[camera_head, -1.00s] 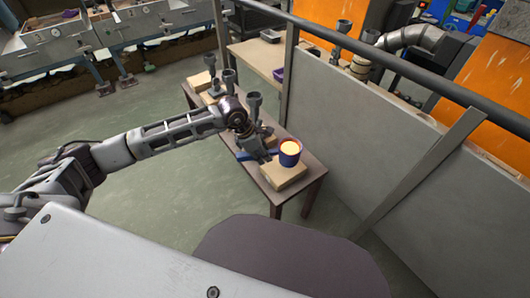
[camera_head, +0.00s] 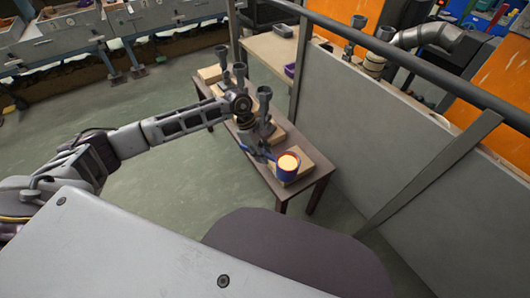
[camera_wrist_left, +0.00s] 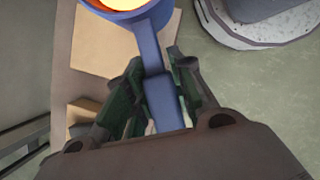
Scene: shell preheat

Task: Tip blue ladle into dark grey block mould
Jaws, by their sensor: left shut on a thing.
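The blue ladle (camera_head: 285,175) holds a glowing orange-yellow fill and looks level. My left gripper (camera_head: 257,152) is shut on its handle. In the left wrist view, the handle (camera_wrist_left: 151,48) runs between the fingers (camera_wrist_left: 155,82) to the bowl (camera_wrist_left: 143,10) at the top edge. The bowl is over or in front of a pale block (camera_head: 306,161) at the table's near end, seemingly above it. I cannot tell which is the dark grey block mould. My right gripper is out of view.
The narrow brown table (camera_head: 316,178) stands beside a grey partition (camera_head: 370,130) with a dark rail (camera_head: 420,77) on top. Another table (camera_head: 270,55) is behind. The green floor left of the table is clear.

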